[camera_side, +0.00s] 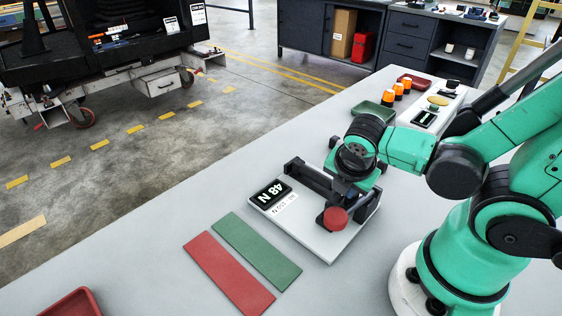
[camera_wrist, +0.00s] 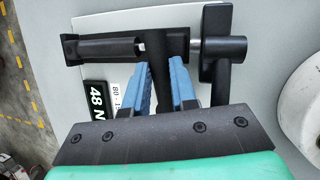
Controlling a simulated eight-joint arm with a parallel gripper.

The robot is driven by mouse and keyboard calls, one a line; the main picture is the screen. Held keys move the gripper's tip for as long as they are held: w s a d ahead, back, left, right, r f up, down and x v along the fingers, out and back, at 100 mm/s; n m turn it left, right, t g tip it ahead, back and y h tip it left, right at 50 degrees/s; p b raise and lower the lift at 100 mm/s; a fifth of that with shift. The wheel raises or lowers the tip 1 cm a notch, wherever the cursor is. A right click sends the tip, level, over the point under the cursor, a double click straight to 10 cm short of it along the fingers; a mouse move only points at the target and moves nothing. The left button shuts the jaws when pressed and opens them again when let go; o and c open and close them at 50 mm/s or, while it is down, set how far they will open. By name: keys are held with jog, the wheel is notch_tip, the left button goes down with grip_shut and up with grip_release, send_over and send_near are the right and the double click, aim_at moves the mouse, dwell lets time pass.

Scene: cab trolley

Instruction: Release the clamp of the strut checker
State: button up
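The strut checker (camera_side: 325,240) is a pale plate on the bench carrying a dark clamp frame. Its black display (camera_side: 269,194) reads 48 N; the display (camera_wrist: 97,102) also shows in the wrist view. A black cylinder (camera_wrist: 105,49) with a bright rod lies along the frame, against a black end block (camera_wrist: 225,45). A dark bar (camera_wrist: 177,45) runs from the frame down between my blue fingers. A red knob (camera_side: 335,218) shows at the front in the side view. My gripper (camera_wrist: 160,68) is over the checker, fingers either side of the bar; whether they touch it is unclear.
A red strip (camera_side: 228,273) and a green strip (camera_side: 257,250) lie left of the checker. A red tray (camera_side: 72,303) is at the near edge. A green tray (camera_side: 373,115), orange beacons (camera_side: 398,90) and a red tray (camera_side: 414,81) stand behind my gripper.

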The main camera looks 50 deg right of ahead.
jog(key=shift+o, duration=0.8)
jog(key=shift+v, duration=2.8)
notch_tip(320, 180, up, 6)
jog(key=shift+w+d+f+n+g+y, duration=0.1)
jog(key=shift+w+d+f+y, duration=0.15)
jog(key=shift+f+y, duration=1.05)
jog(key=shift+w+d+f+n+g+y, duration=0.15)
jog(key=shift+d+f+y, duration=0.1)
jog(key=shift+f, duration=2.15)
jog(key=shift+w+d+f+n+g+y, duration=0.15)
jog(key=shift+f+y, duration=0.6)
jog(key=shift+f, duration=1.1)
